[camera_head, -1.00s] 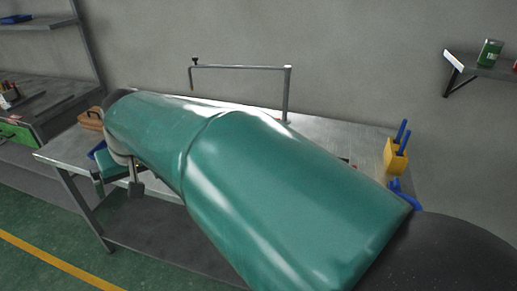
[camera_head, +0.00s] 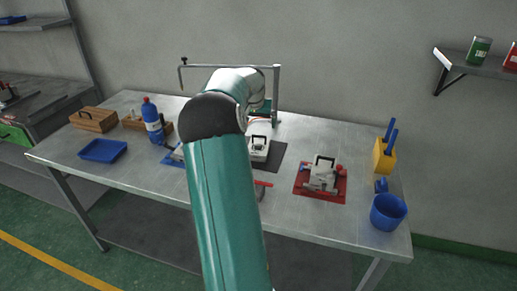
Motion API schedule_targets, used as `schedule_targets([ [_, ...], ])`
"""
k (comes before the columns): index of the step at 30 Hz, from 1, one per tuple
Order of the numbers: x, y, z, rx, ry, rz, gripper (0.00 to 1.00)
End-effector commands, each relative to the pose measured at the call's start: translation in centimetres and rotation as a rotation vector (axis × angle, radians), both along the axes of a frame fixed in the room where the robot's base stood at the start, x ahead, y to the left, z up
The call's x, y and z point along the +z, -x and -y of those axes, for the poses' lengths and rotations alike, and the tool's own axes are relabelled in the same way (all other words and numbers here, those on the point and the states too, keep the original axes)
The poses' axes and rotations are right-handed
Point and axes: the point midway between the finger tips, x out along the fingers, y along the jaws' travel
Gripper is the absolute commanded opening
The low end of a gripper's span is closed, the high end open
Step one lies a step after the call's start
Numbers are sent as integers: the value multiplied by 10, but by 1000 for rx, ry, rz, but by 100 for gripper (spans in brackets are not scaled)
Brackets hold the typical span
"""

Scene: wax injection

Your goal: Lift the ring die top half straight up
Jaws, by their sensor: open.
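Two metal die blocks with dark handles on top show on the steel table. One block (camera_head: 259,150) sits on a dark mat (camera_head: 276,160) just right of my arm. I cannot tell which one is the ring die. A blue mat (camera_head: 172,160) is mostly hidden behind my arm. My arm reaches over the table and bends toward the back middle. My gripper's fingers are hidden behind the arm.
A metal frame (camera_head: 276,95) stands at the table's back. A blue tray (camera_head: 103,150), wooden box (camera_head: 93,119) and blue bottle (camera_head: 152,120) are left. A blue cup (camera_head: 388,212) and yellow holder (camera_head: 383,156) are right.

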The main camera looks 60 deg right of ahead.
Motion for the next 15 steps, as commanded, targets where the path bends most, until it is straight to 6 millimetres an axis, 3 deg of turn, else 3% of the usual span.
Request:
schedule_targets([
  [9, -55, -5, 22, 1, -2, -2, 100],
  [15, -73, -6, 30, 1, -1, 0, 100],
])
